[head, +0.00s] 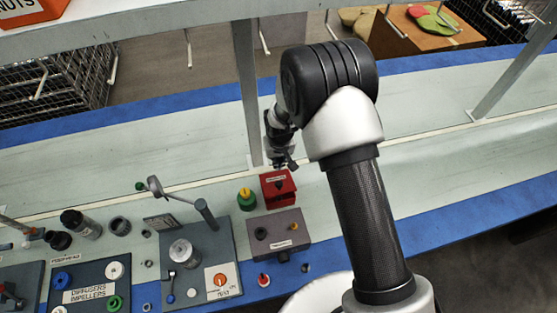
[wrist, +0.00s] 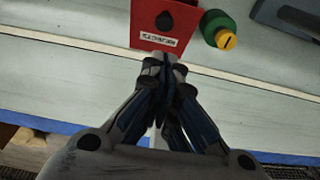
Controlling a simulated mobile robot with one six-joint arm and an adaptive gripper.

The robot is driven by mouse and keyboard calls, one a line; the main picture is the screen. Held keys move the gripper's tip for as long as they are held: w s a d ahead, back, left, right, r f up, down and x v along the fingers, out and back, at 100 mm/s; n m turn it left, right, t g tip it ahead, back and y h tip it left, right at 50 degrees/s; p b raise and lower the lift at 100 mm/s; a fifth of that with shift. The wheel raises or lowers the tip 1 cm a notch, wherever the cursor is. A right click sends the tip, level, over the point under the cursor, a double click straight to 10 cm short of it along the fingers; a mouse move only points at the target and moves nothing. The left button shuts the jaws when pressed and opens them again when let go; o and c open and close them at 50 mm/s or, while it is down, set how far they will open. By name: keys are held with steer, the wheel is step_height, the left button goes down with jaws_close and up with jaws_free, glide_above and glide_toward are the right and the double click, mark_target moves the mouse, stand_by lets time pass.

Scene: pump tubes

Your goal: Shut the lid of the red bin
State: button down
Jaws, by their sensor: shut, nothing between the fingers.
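The red bin (head: 279,193) is a small box on the bench, left of my arm in the head view. In the wrist view its red panel (wrist: 142,30) shows at the top, with a black round knob (wrist: 165,21) and a white label (wrist: 172,39). I cannot tell from these views how far the lid is open. My gripper (wrist: 167,62) is shut and empty, its fingertips by the labelled edge of the bin; I cannot tell if they touch. In the head view my gripper (head: 283,163) is just behind the bin, partly hidden by my arm.
A green and yellow part (head: 246,199) stands close left of the bin. A grey box (head: 277,237) with holes is just in front. A dark plate with a metal post and lever (head: 205,213) lies further left. A grey upright (head: 246,90) rises behind. The bench right of my arm is clear.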

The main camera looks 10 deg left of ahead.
steer(key=b, duration=0.2)
glide_toward(278, 182)
steer(key=f, duration=0.1)
steer(key=w+f, duration=0.1)
steer(key=f, duration=0.1)
steer(key=w+f, duration=0.1)
steer(key=f, duration=0.1)
steer(key=shift+a, duration=0.35)
steer(key=shift+s+f, duration=0.15)
steer(key=shift+f, duration=0.3)
